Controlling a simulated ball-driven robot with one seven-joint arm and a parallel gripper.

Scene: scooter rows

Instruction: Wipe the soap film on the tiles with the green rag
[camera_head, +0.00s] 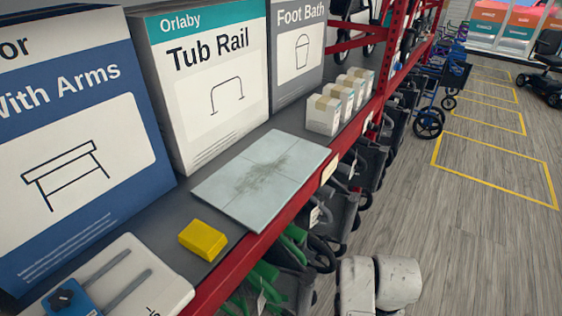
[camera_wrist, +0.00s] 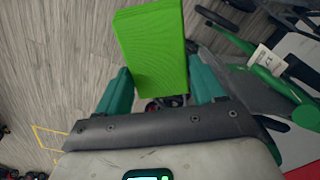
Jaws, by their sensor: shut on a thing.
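The tiles (camera_head: 225,195) form a pale grey-blue square panel lying flat on the dark shelf in the head view. The soap film (camera_head: 262,174) is a dull grey-green smear across the middle of the panel, over the seams. My gripper (camera_wrist: 160,88) shows in the wrist view with its teal fingers shut on the green rag (camera_wrist: 152,40), a bright green block-like piece. The rag is over the floor beside the shelf, apart from the tiles. The head view shows neither the gripper's fingers nor the rag.
A yellow block (camera_head: 203,240) sits close in front of the tiles. Small boxes (camera_head: 340,103) stand beyond them, and large cartons such as Tub Rail (camera_head: 208,80) stand behind. A red shelf edge (camera_head: 262,243) borders the aisle. Folded scooters or walkers (camera_head: 340,205) crowd below; the floor (camera_head: 440,240) is open.

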